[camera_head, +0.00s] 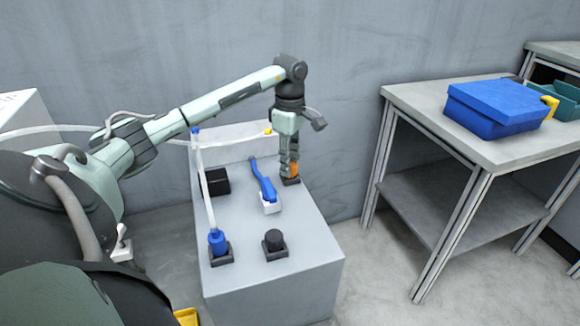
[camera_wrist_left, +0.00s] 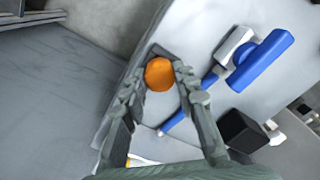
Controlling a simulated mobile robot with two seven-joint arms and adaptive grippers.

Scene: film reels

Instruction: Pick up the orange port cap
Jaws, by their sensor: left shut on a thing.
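The orange port cap (camera_head: 295,169) is at the right side of the light grey cabinet top, over a dark square base (camera_head: 291,181). In the left wrist view the cap (camera_wrist_left: 159,74) is a round orange disc between the two fingers. My left gripper (camera_head: 289,168) points straight down and is shut on the cap, with one finger on each side of it. I cannot tell whether the cap still touches the base. My right gripper is in neither view.
A table with a blue box (camera_head: 496,107) stands at right.

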